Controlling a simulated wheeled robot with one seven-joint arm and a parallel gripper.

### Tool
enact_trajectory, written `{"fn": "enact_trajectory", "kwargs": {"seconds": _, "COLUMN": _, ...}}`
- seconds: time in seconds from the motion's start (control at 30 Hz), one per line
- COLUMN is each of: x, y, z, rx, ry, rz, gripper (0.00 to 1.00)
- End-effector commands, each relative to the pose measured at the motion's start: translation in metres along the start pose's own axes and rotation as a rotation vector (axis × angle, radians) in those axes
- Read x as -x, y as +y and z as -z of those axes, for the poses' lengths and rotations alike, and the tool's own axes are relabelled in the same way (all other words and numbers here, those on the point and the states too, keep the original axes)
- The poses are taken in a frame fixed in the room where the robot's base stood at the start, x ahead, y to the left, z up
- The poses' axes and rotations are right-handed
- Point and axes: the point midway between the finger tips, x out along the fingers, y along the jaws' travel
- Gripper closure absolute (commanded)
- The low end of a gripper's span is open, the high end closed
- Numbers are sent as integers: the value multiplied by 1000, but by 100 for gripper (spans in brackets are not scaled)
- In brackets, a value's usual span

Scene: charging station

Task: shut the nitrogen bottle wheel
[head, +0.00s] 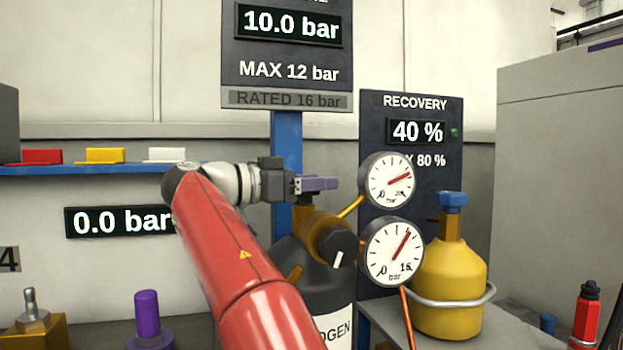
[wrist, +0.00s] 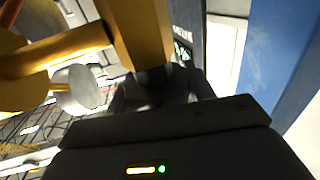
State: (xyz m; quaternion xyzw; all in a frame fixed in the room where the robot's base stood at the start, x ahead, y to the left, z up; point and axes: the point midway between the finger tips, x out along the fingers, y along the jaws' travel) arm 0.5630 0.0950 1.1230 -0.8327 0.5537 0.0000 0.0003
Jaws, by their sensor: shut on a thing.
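The nitrogen bottle (head: 312,285) is dark grey, with a white label partly reading "OGEN". It stands behind my red arm, which hides part of it. A brass valve (head: 312,226) sits on top of it. The purple wheel (head: 318,183) is at the top of this valve, seen nearly edge-on. My gripper (head: 297,186) reaches it from the left and is shut on it. In the wrist view the dark fingers (wrist: 160,88) sit close to the brass valve body (wrist: 140,35); the wheel itself is not clearly seen there.
A black regulator knob (head: 338,244) and two gauges, upper (head: 391,181) and lower (head: 392,252), are right of the valve. A blue post (head: 287,140) rises behind the gripper. A yellow recovery bottle (head: 448,285) stands right. Displays read 10.0 bar, 40 % and 0.0 bar.

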Motion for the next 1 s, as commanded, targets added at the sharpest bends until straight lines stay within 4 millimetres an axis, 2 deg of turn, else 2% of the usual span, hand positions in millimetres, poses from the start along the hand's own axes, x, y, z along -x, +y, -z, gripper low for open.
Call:
{"fn": "enact_trajectory", "kwargs": {"seconds": 0.3, "x": 0, "y": 1, "z": 0, "rx": 0, "ry": 2, "rz": -65, "gripper": 70}}
{"fn": "enact_trajectory", "kwargs": {"seconds": 0.73, "x": 0, "y": 1, "z": 1, "rx": 0, "ry": 1, "rz": -72, "gripper": 70}}
{"fn": "enact_trajectory", "kwargs": {"seconds": 0.77, "x": 0, "y": 1, "z": 1, "rx": 0, "ry": 1, "rz": -72, "gripper": 46}}
{"fn": "enact_trajectory", "kwargs": {"seconds": 0.9, "x": 0, "y": 1, "z": 0, "rx": 0, "ry": 1, "rz": -72, "gripper": 28}}
{"fn": "enact_trajectory", "kwargs": {"seconds": 1.0, "x": 0, "y": 1, "z": 0, "rx": 0, "ry": 1, "rz": -72, "gripper": 25}}
